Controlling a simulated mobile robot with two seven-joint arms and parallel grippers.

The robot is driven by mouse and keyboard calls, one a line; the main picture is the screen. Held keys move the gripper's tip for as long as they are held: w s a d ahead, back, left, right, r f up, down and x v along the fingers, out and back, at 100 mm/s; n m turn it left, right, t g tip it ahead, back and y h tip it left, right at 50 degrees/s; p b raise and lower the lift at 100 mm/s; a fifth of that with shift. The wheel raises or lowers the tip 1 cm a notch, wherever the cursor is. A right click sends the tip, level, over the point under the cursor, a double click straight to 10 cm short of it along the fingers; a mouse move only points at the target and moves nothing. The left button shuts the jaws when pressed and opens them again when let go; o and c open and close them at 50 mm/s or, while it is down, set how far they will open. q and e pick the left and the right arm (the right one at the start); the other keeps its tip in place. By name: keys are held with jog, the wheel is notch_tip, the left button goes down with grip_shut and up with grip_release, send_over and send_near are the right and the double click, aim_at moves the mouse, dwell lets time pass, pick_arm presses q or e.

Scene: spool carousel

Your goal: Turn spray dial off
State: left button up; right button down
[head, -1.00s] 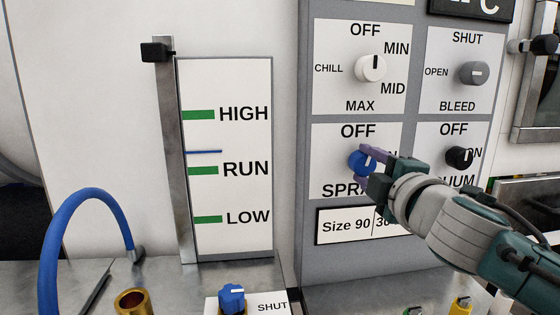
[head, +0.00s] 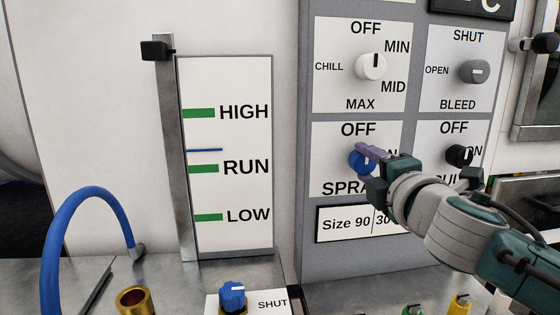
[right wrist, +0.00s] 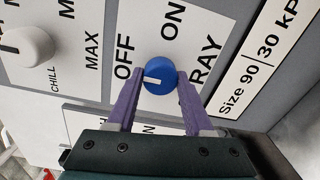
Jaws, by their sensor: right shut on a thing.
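The blue spray dial (head: 358,164) is on a white plate, below the word OFF and beside ON. My right gripper (head: 364,158) reaches in from the right, its purple fingers shut on the dial. In the right wrist view, the fingers lie on either side of the blue dial (right wrist: 160,76). The dial's white mark points left there, roughly toward the OFF label (right wrist: 123,57). In the head view, the fingers and wrist hide parts of the dial and its labels. My left gripper is not in view.
The chill knob (head: 371,66) is above, the grey bleed knob (head: 474,72) upper right, and the black knob (head: 459,155) close right, near my wrist. A level gauge (head: 229,160) stands left. A blue hose (head: 75,210) and a blue valve knob (head: 232,296) are lower left.

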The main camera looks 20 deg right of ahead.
jog(key=shift+c, duration=1.4)
grip_release()
jog(key=shift+s, duration=0.1)
jog(key=shift+s+a, duration=0.15)
jog(key=shift+s, duration=0.25)
jog(key=v, duration=0.8)
jog(key=shift+s, duration=0.4)
jog(key=shift+s+p, duration=0.1)
jog(key=shift+p, duration=0.2)
